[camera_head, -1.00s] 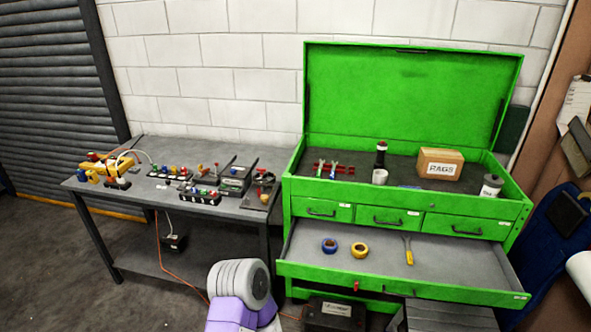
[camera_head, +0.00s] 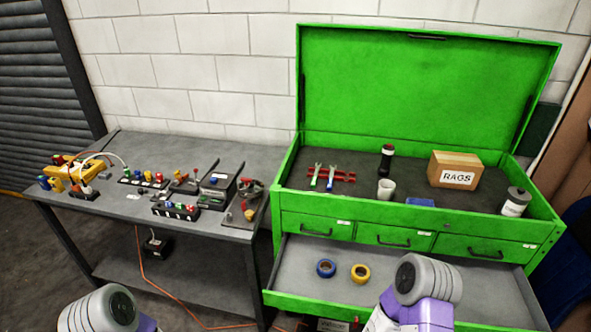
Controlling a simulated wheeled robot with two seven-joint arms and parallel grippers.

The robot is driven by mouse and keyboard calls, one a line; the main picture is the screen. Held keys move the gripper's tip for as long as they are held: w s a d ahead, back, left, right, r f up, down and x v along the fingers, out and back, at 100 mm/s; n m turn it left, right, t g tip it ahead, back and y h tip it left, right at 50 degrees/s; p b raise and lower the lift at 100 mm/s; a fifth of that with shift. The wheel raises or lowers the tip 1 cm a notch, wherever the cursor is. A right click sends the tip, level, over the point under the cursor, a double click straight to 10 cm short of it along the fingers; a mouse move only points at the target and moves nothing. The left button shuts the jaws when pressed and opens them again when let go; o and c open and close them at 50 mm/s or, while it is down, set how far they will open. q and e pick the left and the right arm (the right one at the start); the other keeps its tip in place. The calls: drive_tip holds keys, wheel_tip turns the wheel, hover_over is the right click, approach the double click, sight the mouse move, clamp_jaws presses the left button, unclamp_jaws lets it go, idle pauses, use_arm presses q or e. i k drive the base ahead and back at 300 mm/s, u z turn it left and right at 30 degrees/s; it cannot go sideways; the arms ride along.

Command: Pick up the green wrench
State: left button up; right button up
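The green wrench (camera_head: 316,175) stands in a red rack (camera_head: 341,175) in the open top of the green tool chest (camera_head: 400,218), on the left side. A blue wrench (camera_head: 331,178) is just to its right in the same rack. Parts of my arms show at the bottom: one at the lower left and one in front of the open drawer at the lower right. Neither gripper's fingers are visible, and both arm parts are well apart from the wrench.
A white cup (camera_head: 386,188), a dark bottle (camera_head: 386,159), a RAGS box (camera_head: 455,170) and a canister (camera_head: 515,202) share the chest top. The pulled-out drawer (camera_head: 300,258) holds blue tape (camera_head: 326,268) and yellow tape (camera_head: 360,273). A cluttered grey table (camera_head: 115,215) stands left.

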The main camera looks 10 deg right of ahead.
sight(315, 179)
drive_tip(key=z, duration=0.4)
drive_tip(key=i, duration=0.85)
drive_tip(key=z, duration=0.7)
